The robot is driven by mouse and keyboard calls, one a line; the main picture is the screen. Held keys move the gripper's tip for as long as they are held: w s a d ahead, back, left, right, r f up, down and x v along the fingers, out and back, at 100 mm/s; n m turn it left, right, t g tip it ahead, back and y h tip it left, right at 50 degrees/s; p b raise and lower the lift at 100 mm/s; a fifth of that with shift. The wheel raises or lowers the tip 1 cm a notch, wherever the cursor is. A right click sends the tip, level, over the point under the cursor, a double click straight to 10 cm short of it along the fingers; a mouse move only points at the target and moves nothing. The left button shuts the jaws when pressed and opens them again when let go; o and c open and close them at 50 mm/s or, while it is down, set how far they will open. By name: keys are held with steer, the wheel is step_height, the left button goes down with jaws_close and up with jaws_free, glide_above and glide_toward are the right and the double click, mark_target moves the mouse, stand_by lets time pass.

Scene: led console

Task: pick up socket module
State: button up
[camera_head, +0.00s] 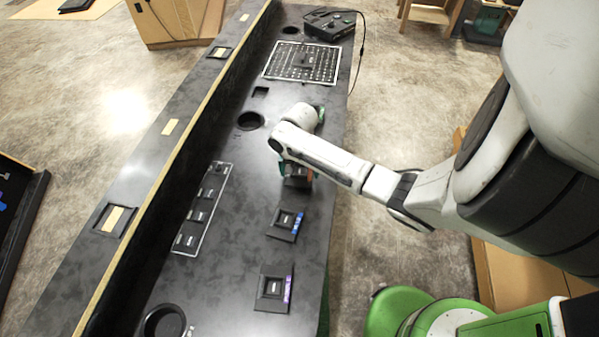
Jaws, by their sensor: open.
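Three similar black square modules stand in a row along the right part of the dark console (240,270). The far module (296,182) is directly under my gripper and partly hidden by it; a bit of orange shows at its right side. The middle module (286,222) has a blue label on its right edge. The near module (272,289) has a purple label. I cannot read which one is the socket module. My gripper (295,174) is open and points down at the far module; the fingertips are mostly hidden, and I cannot tell whether they touch it.
A framed panel with several small modules (203,205) lies left of the row. Round holes (250,120) and (165,322) are in the console top. A keyboard-like grid panel (300,62) and a black box with a cable (330,24) are at the far end. A raised ledge runs along the left.

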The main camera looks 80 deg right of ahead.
steer(key=shift+f, duration=0.4)
steer(key=shift+c, duration=0.2)
steer(key=c, duration=0.8)
steer(key=shift+r, duration=0.15)
steer(key=shift+c, duration=0.2)
